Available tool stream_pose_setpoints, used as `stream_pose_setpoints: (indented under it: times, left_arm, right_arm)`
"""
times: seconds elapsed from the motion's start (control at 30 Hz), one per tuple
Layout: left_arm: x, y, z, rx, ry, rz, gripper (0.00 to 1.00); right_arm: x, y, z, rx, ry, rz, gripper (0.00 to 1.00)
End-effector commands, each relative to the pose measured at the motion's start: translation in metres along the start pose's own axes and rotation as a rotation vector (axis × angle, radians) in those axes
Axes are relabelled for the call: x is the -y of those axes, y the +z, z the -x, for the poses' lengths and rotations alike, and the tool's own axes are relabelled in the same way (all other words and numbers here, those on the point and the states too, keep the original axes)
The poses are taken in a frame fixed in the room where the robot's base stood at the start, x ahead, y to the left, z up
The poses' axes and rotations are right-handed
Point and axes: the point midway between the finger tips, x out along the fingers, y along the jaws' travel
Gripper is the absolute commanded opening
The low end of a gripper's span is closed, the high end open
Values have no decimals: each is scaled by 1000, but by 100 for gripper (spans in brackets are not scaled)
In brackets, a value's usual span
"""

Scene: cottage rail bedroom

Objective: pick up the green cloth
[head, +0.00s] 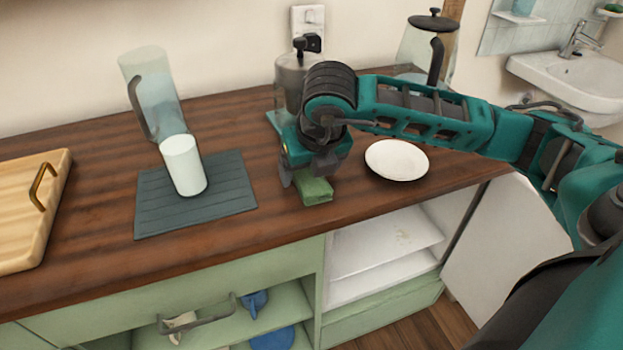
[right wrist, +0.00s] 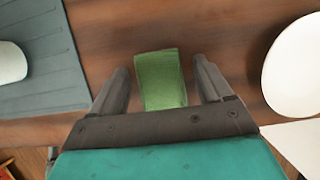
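The green cloth (head: 315,191) is a small folded block on the dark wooden counter, near its front edge. My right gripper (head: 301,180) is low at the counter, just over the cloth. In the right wrist view the cloth (right wrist: 161,80) lies between the two fingers of my right gripper (right wrist: 161,85). The fingers are spread, with a gap on each side of the cloth. My left gripper is not in view.
A white plate (head: 396,160) lies close to the right of the cloth. A dark mat (head: 225,187) holds a white cup (head: 183,165); a glass pitcher (head: 153,90) stands behind. A wooden board (head: 28,215) lies at far left. A kettle-like vessel (head: 292,75) stands behind my gripper.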

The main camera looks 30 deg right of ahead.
Motion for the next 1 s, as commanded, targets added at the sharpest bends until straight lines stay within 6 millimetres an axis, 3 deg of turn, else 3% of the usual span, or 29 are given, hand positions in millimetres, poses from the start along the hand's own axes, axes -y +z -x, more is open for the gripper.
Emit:
stream_pose_setpoints:
  times: [0.53,0.83,1.0]
  left_arm:
    - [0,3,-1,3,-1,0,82]
    - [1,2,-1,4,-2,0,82]
    - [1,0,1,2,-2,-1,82]
  right_arm:
    - [0,0,0,0,1,0,27]
    - [0,2,3,1,1,0,27]
    - [-1,8,18,4,2,-1,27]
